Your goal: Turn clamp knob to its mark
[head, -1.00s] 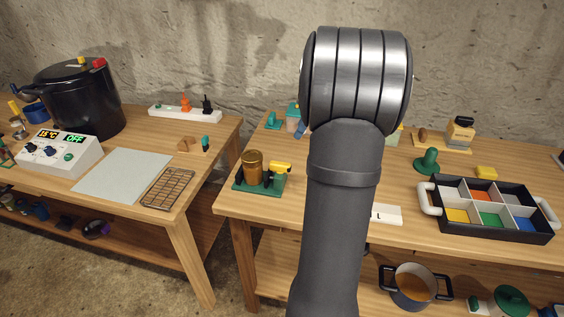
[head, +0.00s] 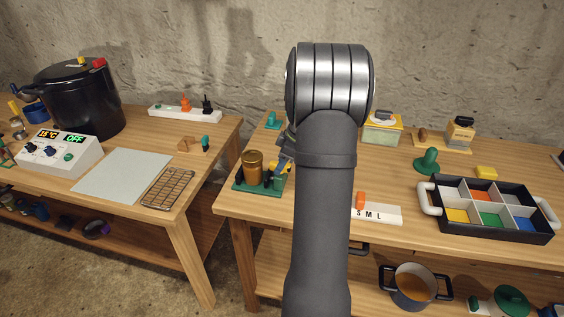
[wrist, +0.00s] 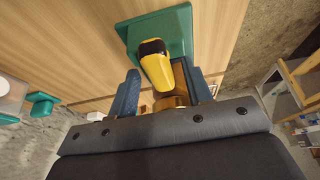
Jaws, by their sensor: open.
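The yellow clamp knob (wrist: 158,68) has a dark patch on it and sits over the green clamp base (wrist: 188,42) in the wrist view. My gripper (wrist: 157,78) is open, one blue finger on each side of the knob; I cannot tell whether either touches it. In the head view the green base (head: 240,186) stands at the bench's left end, holding an amber jar (head: 253,166). The knob (head: 273,167) is partly hidden there by my gripper (head: 284,155). I cannot make out the knob's mark.
A white S M L block (head: 385,215) with an orange peg lies right of my arm. Farther right are a black divided tray (head: 495,235) and a green knobbed piece (head: 427,162). A floor gap separates the left bench (head: 225,130).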

